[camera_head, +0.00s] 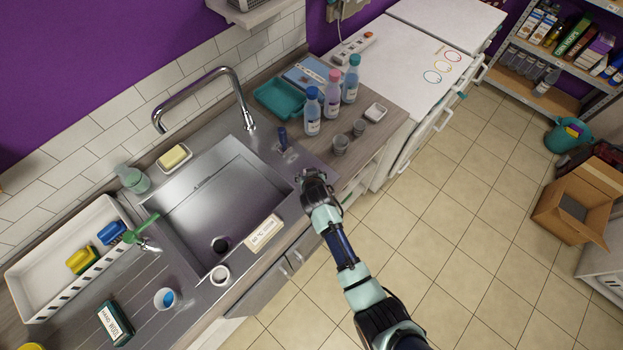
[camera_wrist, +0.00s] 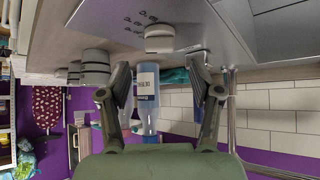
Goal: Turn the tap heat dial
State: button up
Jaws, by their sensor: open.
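The tap heat dial (camera_wrist: 160,38) shows in the wrist view as a short pale round knob on the metal sink top, with small printed marks beside it. That view is upside down. In the head view the small dial (camera_head: 289,153) sits at the right end of the sink, between the tap (camera_head: 247,118) and my gripper (camera_head: 304,176). In the wrist view my gripper (camera_wrist: 162,88) is open and empty, its two fingers spread to either side of the dial's line. The dial appears ahead of the fingertips, and I see no contact.
Grey cups (camera_head: 341,145) and several bottles (camera_head: 312,112) stand on the counter beyond the dial. The steel sink basin (camera_head: 215,205) lies to the left. Open floor (camera_head: 450,220) lies to the right.

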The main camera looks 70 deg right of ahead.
jog(key=v, duration=0.7)
jog(key=shift+a+r, duration=0.1)
jog(key=w+a+r+n+t+y+p, duration=0.1)
jog(key=w+a+r+n+t+y, duration=0.15)
jog(key=w+a+r, duration=0.55)
jog(key=w+a+r+n+t+y+p, duration=0.1)
jog(key=w+a+r+n+t, duration=0.25)
jog(key=a+r, duration=0.75)
jog(key=s+a+r+n+t+y, duration=0.1)
jog(key=a+r+n+y, duration=0.1)
jog(key=a+r, duration=0.3)
jog(key=s+a+r+n+t+y+p, duration=0.1)
jog(key=a+r+n, duration=0.3)
jog(key=a, duration=0.9)
notch_tip(320, 180, up, 2)
jog(key=shift+s+r+y, duration=0.15)
jog(key=shift+s+y, duration=0.3)
jog(key=shift+y, duration=0.2)
